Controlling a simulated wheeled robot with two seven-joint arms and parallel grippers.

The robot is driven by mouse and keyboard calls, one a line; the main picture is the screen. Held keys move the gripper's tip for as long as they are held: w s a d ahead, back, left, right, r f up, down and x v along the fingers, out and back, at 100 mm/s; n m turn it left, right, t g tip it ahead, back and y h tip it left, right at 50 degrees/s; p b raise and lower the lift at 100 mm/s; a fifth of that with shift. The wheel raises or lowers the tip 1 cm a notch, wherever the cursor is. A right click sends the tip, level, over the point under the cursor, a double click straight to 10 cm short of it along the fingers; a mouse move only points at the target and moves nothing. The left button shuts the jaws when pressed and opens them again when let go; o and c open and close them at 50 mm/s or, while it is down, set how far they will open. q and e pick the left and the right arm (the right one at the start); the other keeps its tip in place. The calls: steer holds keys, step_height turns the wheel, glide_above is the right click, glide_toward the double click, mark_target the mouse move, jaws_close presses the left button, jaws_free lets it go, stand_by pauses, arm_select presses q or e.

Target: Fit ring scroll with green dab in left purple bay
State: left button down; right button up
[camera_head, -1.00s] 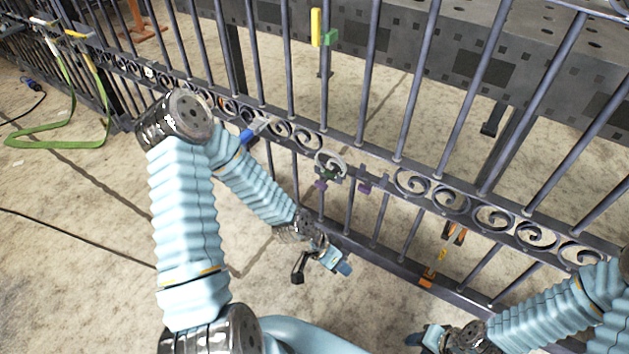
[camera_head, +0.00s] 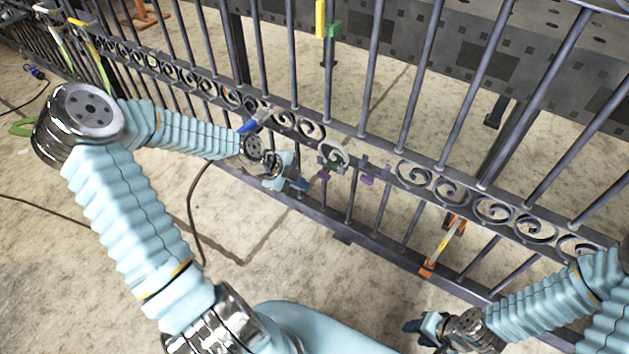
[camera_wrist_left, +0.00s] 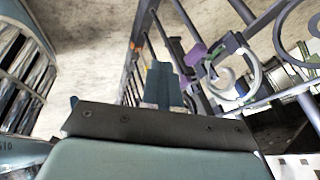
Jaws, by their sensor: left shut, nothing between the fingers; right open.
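The pale ring scroll (camera_head: 332,157) sits in the fence's scroll band at the left one of two purple marks (camera_head: 323,176). A dark green patch shows on it in the head view; I cannot tell whether it is fully seated. The ring also shows in the left wrist view (camera_wrist_left: 247,82), beside a purple block (camera_wrist_left: 196,54). My left gripper (camera_head: 298,184) is shut and empty, a little left of and below the ring, apart from it. Its blue fingers (camera_wrist_left: 164,84) point toward the fence. My right gripper (camera_head: 413,332) is open, low at the lower right.
The second purple mark (camera_head: 366,181) is to the right. Dark fence bars and fixed scrolls (camera_head: 452,195) stretch across the view. A blue-handled clamp (camera_head: 253,122) is on the fence above my left gripper. An orange-ended clamp (camera_head: 440,248) is at the lower right. The concrete floor in front is mostly clear.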

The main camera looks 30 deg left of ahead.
mark_target(324, 173)
arm_select(q)
steer(key=w+d+f, duration=0.1)
steer(key=w+f, duration=0.1)
steer(key=w, duration=0.3)
steer(key=shift+w+d+f, duration=0.15)
steer(key=shift+d+f, duration=0.05)
steer(key=shift+d, duration=0.1)
steer(key=w+b, duration=0.1)
steer(key=w, duration=0.2)
steer(key=shift+d+f, duration=0.1)
steer(key=shift+d, duration=0.05)
